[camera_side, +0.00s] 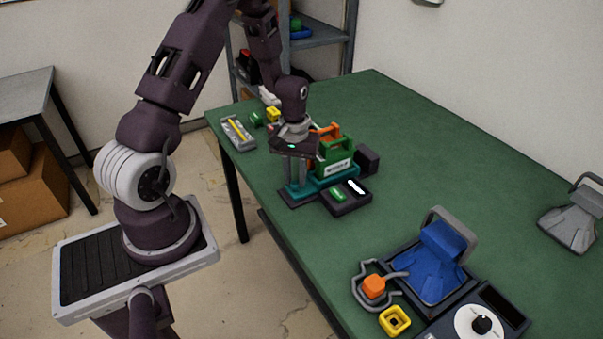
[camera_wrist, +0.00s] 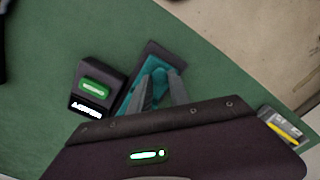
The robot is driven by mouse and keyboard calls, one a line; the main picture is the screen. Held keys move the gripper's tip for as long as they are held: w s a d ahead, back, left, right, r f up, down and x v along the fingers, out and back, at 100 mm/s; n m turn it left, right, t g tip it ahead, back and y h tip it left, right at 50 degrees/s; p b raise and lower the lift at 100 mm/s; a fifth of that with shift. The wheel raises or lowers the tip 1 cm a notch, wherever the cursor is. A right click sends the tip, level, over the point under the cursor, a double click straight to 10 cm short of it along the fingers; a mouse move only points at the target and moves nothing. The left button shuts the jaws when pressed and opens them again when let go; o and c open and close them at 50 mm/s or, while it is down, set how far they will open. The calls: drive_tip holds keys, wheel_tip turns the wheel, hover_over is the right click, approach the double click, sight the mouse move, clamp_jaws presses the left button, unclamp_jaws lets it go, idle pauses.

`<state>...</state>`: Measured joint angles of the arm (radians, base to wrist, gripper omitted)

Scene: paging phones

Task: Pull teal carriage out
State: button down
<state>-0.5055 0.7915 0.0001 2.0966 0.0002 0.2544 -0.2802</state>
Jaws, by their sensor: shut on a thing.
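The teal carriage (camera_side: 343,181) sits low in a dark base near the table's left edge in the side view. It also shows in the wrist view (camera_wrist: 160,66), lying in a long dark base. My gripper (camera_side: 298,188) points down at the carriage's near left end and is shut on it. In the wrist view the two grey fingers of my gripper (camera_wrist: 160,78) reach down onto the teal part. The exact spot held is hidden between the fingers. A green block with an orange handle (camera_side: 334,157) stands at the carriage, right behind my gripper.
A black box with a green button (camera_side: 346,207) stands close beside the carriage. A dark block (camera_side: 368,160) is behind it. The table's middle (camera_side: 430,150) is clear.

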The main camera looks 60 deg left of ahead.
drive_tip(key=shift+s, duration=1.75)
drive_tip(key=c, duration=1.2)
unclamp_jaws()
wheel_tip(320, 180, up, 7)
drive_tip(key=shift+r, duration=0.1)
